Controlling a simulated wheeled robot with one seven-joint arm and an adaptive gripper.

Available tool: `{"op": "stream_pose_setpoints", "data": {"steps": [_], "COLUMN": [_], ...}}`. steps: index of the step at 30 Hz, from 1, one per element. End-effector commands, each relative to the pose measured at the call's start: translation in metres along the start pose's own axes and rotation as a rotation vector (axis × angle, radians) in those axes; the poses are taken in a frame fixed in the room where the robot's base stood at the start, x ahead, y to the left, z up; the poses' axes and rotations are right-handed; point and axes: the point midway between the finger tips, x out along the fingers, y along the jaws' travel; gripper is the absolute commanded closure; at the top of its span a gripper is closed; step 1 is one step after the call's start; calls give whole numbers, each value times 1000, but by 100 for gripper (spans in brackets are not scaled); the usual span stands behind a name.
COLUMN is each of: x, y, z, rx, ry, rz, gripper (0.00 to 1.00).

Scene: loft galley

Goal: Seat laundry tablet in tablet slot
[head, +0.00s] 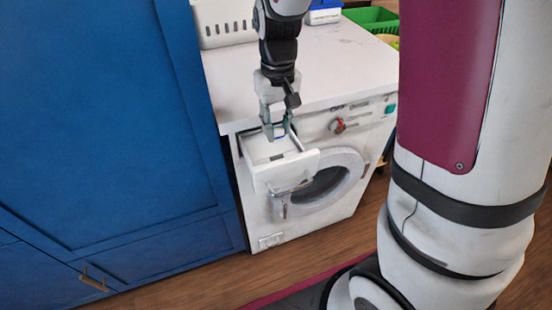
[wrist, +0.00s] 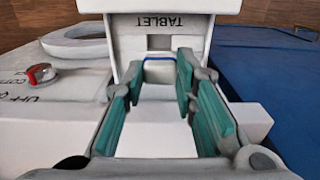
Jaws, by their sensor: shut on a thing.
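The white laundry tablet with a blue band (wrist: 159,66) is between the teal pads of my gripper (wrist: 161,72) in the wrist view. My gripper (head: 276,132) points down over the open washer drawer (head: 285,172) in the head view, where only a bit of blue shows between the fingertips. The drawer also shows in the wrist view (wrist: 175,7). The tablet slot (wrist: 159,42) is a grey recess below the word TABLET, just beyond the tablet. I cannot tell how high the tablet is above the drawer floor.
The washing machine (head: 350,130) has a round door (head: 330,183) and a red-marked knob (head: 338,126). The worktop (head: 335,65) lies above it. A tall blue cabinet (head: 100,110) stands close on the left. A white basket (head: 226,25) and green crate (head: 371,19) are at the back.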

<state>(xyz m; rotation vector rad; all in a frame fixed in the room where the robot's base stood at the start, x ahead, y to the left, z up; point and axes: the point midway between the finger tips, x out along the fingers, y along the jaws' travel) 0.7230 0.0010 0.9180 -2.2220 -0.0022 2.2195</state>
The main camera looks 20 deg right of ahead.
Motion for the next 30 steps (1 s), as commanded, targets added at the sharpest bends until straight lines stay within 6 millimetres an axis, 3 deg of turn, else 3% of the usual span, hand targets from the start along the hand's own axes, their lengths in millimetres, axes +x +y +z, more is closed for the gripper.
{"op": "stream_pose_setpoints", "data": {"steps": [6,13,18,30], "x": [39,55,79,86], "y": [0,0,1,1], "z": [0,1,0,0], "rx": [1,0,1,1], "ry": [-4,-4,-4,-1], "rz": [1,1,1,1], "gripper": [93,93,93,93]}}
